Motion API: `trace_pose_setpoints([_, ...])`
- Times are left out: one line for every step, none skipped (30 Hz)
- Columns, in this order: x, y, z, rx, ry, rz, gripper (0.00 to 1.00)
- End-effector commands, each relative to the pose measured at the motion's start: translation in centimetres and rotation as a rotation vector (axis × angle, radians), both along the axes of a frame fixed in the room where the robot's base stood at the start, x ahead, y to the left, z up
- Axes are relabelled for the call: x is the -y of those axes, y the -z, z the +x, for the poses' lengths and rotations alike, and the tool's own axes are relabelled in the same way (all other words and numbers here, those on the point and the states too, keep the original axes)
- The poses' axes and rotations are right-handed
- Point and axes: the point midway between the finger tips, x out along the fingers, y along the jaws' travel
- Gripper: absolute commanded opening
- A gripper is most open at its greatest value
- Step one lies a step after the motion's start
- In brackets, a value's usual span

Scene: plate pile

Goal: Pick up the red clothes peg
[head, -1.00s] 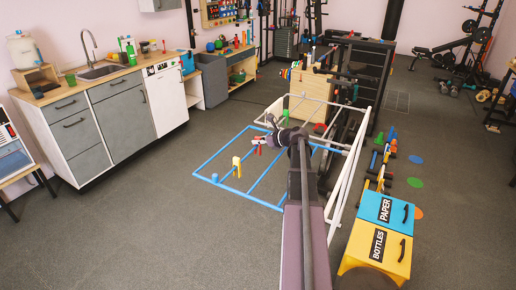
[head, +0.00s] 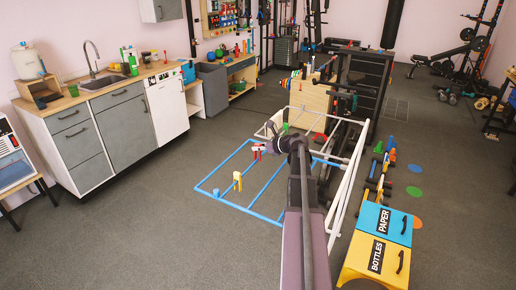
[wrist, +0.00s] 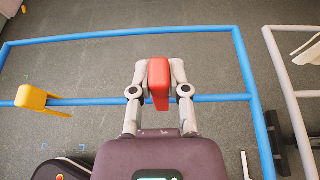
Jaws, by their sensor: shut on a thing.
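The red clothes peg (wrist: 159,80) is between the two grey fingers of my gripper (wrist: 159,78) in the wrist view. The fingers press on it from both sides, and my gripper is shut on it. The peg's narrow lower end overlaps the blue rail (wrist: 220,98) in that view; I cannot tell whether it still touches the rail. In the head view the red peg (head: 257,154) shows small at the fingertips of my gripper (head: 258,148), above the blue frame.
A yellow peg (wrist: 33,98) sits on the same blue rail to the left. A blue peg (head: 216,192) is near the frame's front left corner. A white pipe frame (head: 345,185) stands close to the right of my arm. Open floor lies to the left.

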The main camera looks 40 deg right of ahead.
Motion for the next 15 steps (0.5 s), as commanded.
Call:
trace_pose_setpoints([0.0, -1.1, 0.0, 0.0, 0.001, 0.0, 0.0])
trace_pose_setpoints([0.0, -1.5, -0.1, 0.0, 0.001, 0.001, 0.0])
trace_pose_setpoints([0.0, -1.9, -0.1, 0.0, 0.001, 0.001, 0.0])
trace_pose_setpoints([0.0, -2.2, -0.1, 0.0, 0.001, 0.001, 0.0])
trace_pose_setpoints([0.0, -2.5, -0.1, 0.0, 0.001, 0.001, 0.0])
trace_pose_setpoints([0.0, -2.9, -0.1, 0.0, 0.001, 0.001, 0.0])
trace_pose_setpoints([0.0, -3.2, -0.1, 0.0, 0.001, 0.001, 0.0])
trace_pose_setpoints([0.0, -3.5, -0.1, 0.0, 0.001, 0.001, 0.0])
trace_pose_setpoints([0.0, -3.9, -0.1, 0.0, 0.001, 0.001, 0.0])
trace_pose_setpoints([0.0, -4.1, -0.1, 0.0, 0.001, 0.001, 0.0])
trace_pose_setpoints([0.0, -4.4, -0.1, 0.0, 0.001, 0.001, 0.0])
trace_pose_setpoints([0.0, -4.7, -0.1, 0.0, 0.001, 0.001, 0.0])
trace_pose_setpoints([0.0, -4.9, -0.1, 0.0, 0.001, 0.001, 0.0])
trace_pose_setpoints([0.0, -5.1, -0.1, 0.0, 0.001, 0.001, 0.0])
trace_pose_setpoints([0.1, -5.3, 0.0, 0.0, 0.001, 0.0, 0.0])
